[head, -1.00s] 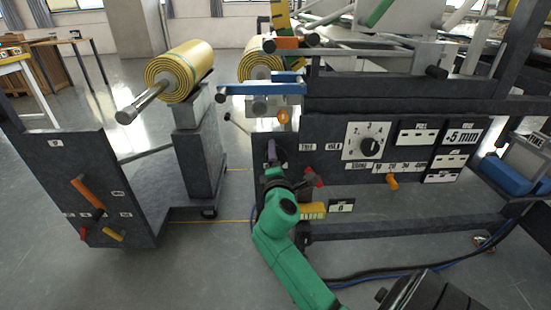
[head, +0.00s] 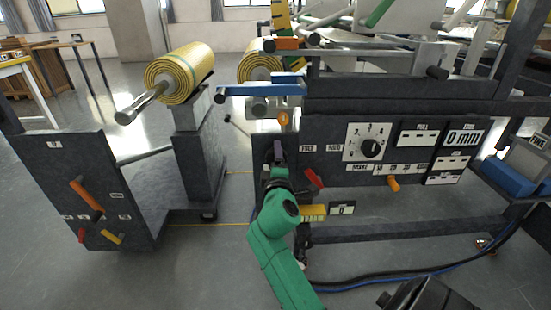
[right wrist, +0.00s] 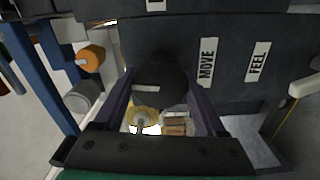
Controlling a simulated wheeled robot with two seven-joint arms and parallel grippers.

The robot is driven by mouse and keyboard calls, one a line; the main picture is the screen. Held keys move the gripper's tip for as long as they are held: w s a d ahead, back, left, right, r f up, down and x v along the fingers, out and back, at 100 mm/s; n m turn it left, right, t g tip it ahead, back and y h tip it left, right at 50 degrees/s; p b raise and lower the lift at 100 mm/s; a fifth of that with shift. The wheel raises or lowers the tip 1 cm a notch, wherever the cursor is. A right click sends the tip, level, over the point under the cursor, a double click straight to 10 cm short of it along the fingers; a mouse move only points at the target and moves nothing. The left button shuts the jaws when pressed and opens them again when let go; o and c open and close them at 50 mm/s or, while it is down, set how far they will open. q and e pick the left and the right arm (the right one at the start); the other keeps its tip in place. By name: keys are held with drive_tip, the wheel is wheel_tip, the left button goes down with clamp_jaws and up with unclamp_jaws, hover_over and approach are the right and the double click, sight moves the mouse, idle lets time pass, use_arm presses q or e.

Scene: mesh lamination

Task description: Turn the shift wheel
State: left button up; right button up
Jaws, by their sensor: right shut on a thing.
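The shift wheel looks to be the black round knob (right wrist: 160,84) on the dark front panel, seen between my fingers in the right wrist view. My right gripper (right wrist: 158,88), with purple fingers, is shut on this knob, one finger on each side. In the head view my right gripper (head: 278,156) is at the left end of the machine's front panel, and my green arm hides most of the knob there. A readout (head: 464,137) at the panel's right reads 0 mm.
A numbered dial (head: 369,146) sits right of my gripper, with a red lever (head: 314,179) and an orange knob (head: 393,184) nearby. A blue bar (head: 258,90) juts out above. A stand with a yellow roll (head: 187,72) is at left. Cables lie on the floor at lower right.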

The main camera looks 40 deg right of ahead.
drive_tip(key=shift+f, duration=0.1)
drive_tip(key=o, duration=1.3)
use_arm(q)
drive_tip(key=w+d+f+t+h+b, duration=0.2)
drive_tip(key=d+f+t+b, duration=0.1)
drive_tip(key=d, duration=0.3)
drive_tip(key=shift+w+d+f+t+h, duration=0.2)
drive_tip(key=shift+f+t+h, duration=0.1)
drive_tip(key=shift+h, duration=0.1)
use_arm(e)
drive_tip(key=v, duration=1.4)
drive_tip(key=shift+s+a, duration=0.2)
drive_tip(key=shift+a, duration=0.05)
